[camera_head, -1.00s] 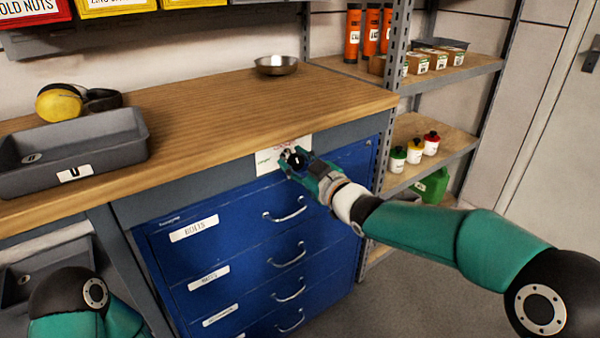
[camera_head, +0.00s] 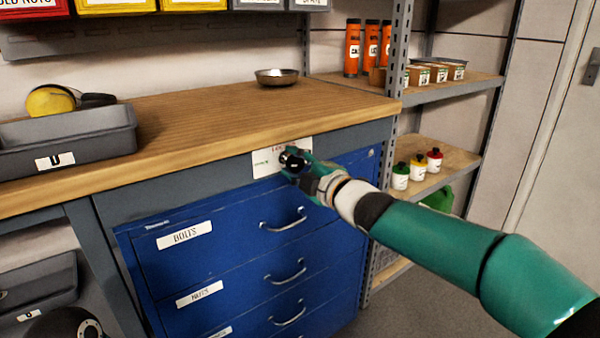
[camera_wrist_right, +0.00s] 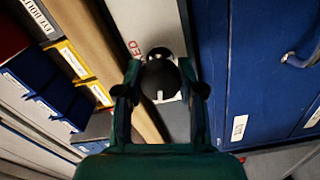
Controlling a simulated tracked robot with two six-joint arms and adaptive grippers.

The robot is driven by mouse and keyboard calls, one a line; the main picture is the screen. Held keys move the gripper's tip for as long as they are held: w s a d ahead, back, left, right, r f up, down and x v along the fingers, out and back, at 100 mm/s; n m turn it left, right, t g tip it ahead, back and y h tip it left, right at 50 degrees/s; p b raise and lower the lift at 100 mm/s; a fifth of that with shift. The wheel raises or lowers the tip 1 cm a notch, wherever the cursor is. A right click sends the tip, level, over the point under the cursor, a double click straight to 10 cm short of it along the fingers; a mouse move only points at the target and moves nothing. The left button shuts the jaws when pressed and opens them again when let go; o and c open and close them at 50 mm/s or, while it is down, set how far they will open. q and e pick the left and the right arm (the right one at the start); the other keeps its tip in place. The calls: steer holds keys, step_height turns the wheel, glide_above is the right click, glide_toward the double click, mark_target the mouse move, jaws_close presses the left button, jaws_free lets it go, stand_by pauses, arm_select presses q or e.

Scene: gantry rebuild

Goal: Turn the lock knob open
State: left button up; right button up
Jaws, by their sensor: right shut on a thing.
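The lock knob (camera_wrist_right: 160,80) is round and black with a small white mark, seen end-on in the right wrist view. It sits in front of a white label plate (camera_head: 266,163) with red lettering, on the grey rail above the blue drawers. My right gripper (camera_head: 293,162) is at this plate, its green fingers shut on the knob from both sides. In the right wrist view the fingers (camera_wrist_right: 160,92) flank the knob. The gripper covers much of the knob in the head view.
The blue drawer cabinet (camera_head: 222,250) with metal handles is below, its drawers closed. The wooden bench top (camera_head: 200,110) holds a metal bowl (camera_head: 276,78), a grey bin (camera_head: 95,140) and yellow ear defenders (camera_head: 52,100). A shelf rack (camera_head: 440,160) with bottles stands at the right.

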steer(key=shift+n+b, duration=0.6)
steer(key=shift+n, duration=0.8)
steer(key=shift+f, duration=0.1)
steer(key=o, duration=1.1)
steer(key=shift+o, duration=0.2)
steer(key=v, duration=1.2)
steer(key=shift+f, duration=0.1)
